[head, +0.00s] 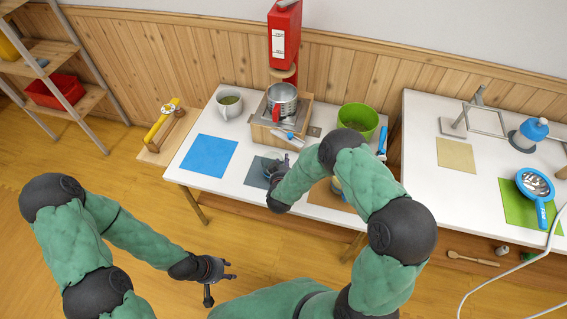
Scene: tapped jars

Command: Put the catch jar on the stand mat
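I cannot tell for sure which vessel is the catch jar or which mat is the stand mat. A silver pot (281,104) with a red part at its front sits on a wooden block (262,132), below a red container (284,42). A blue mat (209,156), a grey mat (254,176) and a brown mat (322,198) lie along the table's front. A small object (336,187) on the brown mat is mostly hidden by my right arm. My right gripper (273,170) is over the grey mat; its fingers are unclear. My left gripper (220,283) is open and empty, in front of the table.
A second table at right holds a beige mat (456,154), a green mat (515,208) and a blue round tool (535,187). The blue mat is bare.

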